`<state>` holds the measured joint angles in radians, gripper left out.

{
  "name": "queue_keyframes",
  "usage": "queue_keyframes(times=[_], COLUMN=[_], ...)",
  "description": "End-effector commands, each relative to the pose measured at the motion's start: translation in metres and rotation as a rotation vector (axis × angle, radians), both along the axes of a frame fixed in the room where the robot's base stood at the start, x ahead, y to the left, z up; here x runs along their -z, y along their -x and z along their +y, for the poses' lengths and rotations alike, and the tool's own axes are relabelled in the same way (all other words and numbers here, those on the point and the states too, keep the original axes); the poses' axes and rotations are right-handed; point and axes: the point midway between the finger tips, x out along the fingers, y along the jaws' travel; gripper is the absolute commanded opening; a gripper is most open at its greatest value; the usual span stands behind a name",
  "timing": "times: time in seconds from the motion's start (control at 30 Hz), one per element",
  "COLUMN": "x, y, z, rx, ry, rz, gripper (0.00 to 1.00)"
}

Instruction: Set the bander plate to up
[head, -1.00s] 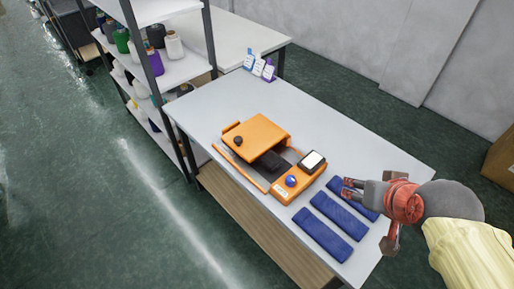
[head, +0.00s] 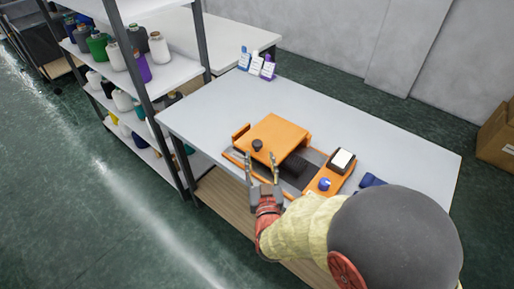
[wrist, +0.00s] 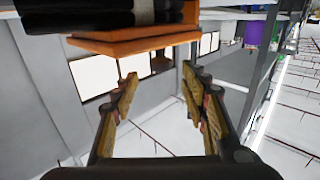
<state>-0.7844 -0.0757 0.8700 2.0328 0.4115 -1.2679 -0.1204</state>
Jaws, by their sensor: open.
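The bander is an orange machine with a dark bed on the white table. Its flat orange plate (head: 278,138) covers the left part of the bed and lies nearly level; I cannot tell its exact tilt. A dark round knob (head: 257,145) sits at the plate's near left corner. My gripper (head: 261,160) is open and empty, its fingers pointing toward the knob from the near side. In the wrist view, the orange plate's edge (wrist: 135,43) and the knob (wrist: 161,62) show just beyond and between the open fingertips (wrist: 160,80), apart from them.
The bander's right end carries a blue button (head: 324,184) and a small screen (head: 342,160). A blue folded piece (head: 371,181) shows beside my arm. Upright tags (head: 257,63) stand at the table's far left corner. A yarn shelf (head: 180,72) adjoins on the left. The table's back is clear.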

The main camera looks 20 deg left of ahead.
Motion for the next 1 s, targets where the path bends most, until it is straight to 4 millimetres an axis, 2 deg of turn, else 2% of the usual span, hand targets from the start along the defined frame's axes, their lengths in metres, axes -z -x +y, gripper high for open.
queue_keyframes(times=[0.17, 0.4, 0.6, 1.0], x=[0.002, 0.003, 0.002, 0.001], y=[-0.01, -0.045, -0.065, -0.07], z=[0.007, 0.02, 0.029, 0.031], rx=[0.001, 0.001, 0.001, 0.0], ry=[-0.002, -0.002, -0.003, -0.001], rz=[-0.016, -0.015, -0.014, -0.014], gripper=[0.44, 0.44, 0.44, 0.43])
